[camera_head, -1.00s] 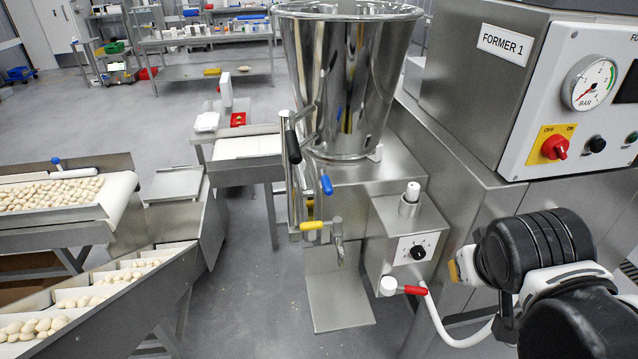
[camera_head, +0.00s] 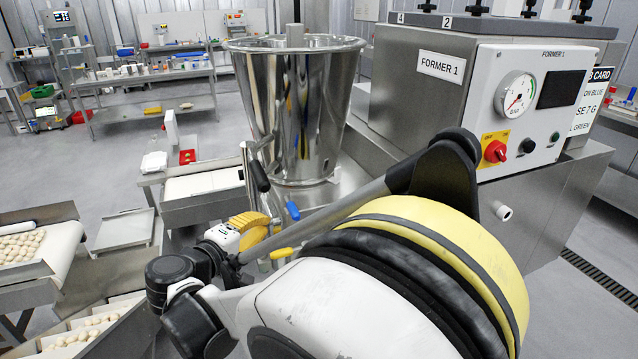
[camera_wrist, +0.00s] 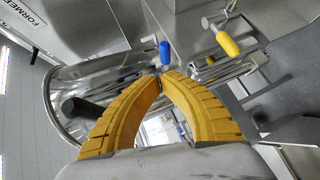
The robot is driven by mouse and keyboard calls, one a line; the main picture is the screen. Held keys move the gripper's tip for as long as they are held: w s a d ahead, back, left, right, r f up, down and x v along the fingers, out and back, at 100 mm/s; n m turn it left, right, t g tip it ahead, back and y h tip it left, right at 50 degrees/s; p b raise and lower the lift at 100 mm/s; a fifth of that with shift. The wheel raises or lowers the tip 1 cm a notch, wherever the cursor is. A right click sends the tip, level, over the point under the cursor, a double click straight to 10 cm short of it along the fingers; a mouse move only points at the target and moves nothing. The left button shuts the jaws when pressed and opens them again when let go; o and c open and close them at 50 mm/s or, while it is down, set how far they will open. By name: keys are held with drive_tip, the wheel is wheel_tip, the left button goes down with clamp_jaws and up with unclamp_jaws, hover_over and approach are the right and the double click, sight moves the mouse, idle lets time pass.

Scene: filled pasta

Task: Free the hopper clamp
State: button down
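The steel hopper (camera_head: 295,110) stands upright on the machine. A black-handled lever (camera_head: 258,176) hangs at its left side. A blue handle (camera_head: 292,211) sits below the hopper, and a yellow handle (camera_head: 281,253) is lower down. Which of these is the clamp is not clear. My gripper (camera_head: 256,229) is left of the blue handle, partly behind my arm. In the wrist view, the yellow fingers of my gripper (camera_wrist: 164,77) curve together with their tips meeting, and nothing shows between them. The blue handle (camera_wrist: 165,53) is just beyond the tips. The black handle (camera_wrist: 83,108) is at left, the yellow handle (camera_wrist: 228,44) at upper right.
The FORMER 1 cabinet (camera_head: 440,85) with a gauge (camera_head: 515,94) and red switch (camera_head: 495,151) stands right of the hopper. A tray conveyor (camera_head: 85,335) and a belt with pasta (camera_head: 20,245) are at left. My arm hides the machine's lower front.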

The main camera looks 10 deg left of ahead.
drive_tip(key=shift+n+t, duration=0.3)
drive_tip(key=shift+t, duration=0.3)
drive_tip(key=a, duration=0.1)
drive_tip(key=s+a, duration=0.1)
drive_tip(key=a, duration=0.1)
drive_tip(key=s+a+f, duration=0.1)
drive_tip(key=shift+a, duration=0.15)
drive_tip(key=shift+w, duration=0.15)
drive_tip(key=b, duration=0.3)
approach(288, 204)
drive_tip(key=w+a, duration=0.2)
drive_tip(key=w, duration=0.1)
drive_tip(key=w+d, duration=0.1)
drive_tip(key=w+d+b, duration=0.1)
drive_tip(key=shift+w+d+f, duration=0.15)
drive_tip(key=shift+d+f, duration=0.2)
drive_tip(key=shift+f, duration=0.05)
drive_tip(key=shift+w+d, duration=0.25)
drive_tip(key=shift+d, duration=0.15)
